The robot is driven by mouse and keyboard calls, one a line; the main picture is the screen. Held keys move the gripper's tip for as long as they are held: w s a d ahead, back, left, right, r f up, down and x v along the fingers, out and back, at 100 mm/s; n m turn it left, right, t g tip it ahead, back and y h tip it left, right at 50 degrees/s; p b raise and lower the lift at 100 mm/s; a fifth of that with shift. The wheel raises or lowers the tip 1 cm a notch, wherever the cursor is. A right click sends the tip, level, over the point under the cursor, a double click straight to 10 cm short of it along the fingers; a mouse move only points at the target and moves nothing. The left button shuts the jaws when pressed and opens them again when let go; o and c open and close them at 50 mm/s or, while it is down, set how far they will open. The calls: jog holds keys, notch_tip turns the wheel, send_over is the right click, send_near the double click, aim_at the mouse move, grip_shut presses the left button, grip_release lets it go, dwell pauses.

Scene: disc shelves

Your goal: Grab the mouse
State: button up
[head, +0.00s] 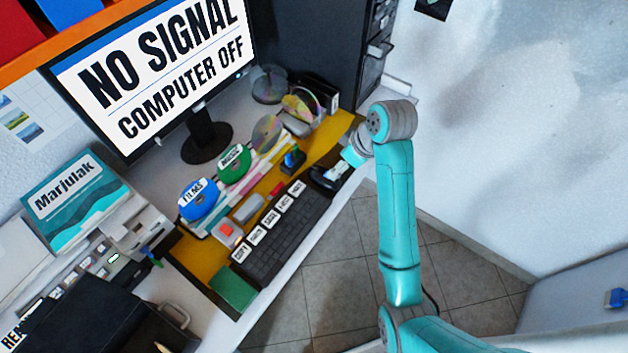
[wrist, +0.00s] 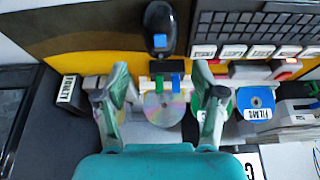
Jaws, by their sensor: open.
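The mouse (wrist: 160,27) is black with a blue patch and lies on the yellow and dark mat at the top middle of the wrist view. In the head view, a dark shape just right of the keyboard looks like the mouse (head: 328,178), partly covered by my arm's end. My gripper (wrist: 161,72) is open and empty. Its two fingers point toward the mouse in the wrist view, which sits beyond and between the fingertips. A clear disc (wrist: 165,106) shows between the fingers. I see no contact with the mouse.
A black keyboard (head: 285,232) lies beside the mouse. Green (head: 235,162) and blue (head: 200,199) labelled discs stand in a rack behind it. A small holder with blue and green tabs (head: 293,160) stands near. The monitor (head: 155,70) is at the back.

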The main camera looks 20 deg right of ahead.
aim_at(324, 177)
jog(key=x, duration=1)
jog(key=shift+f, duration=0.2)
jog(key=c, duration=0.8)
jog(key=shift+c, duration=0.2)
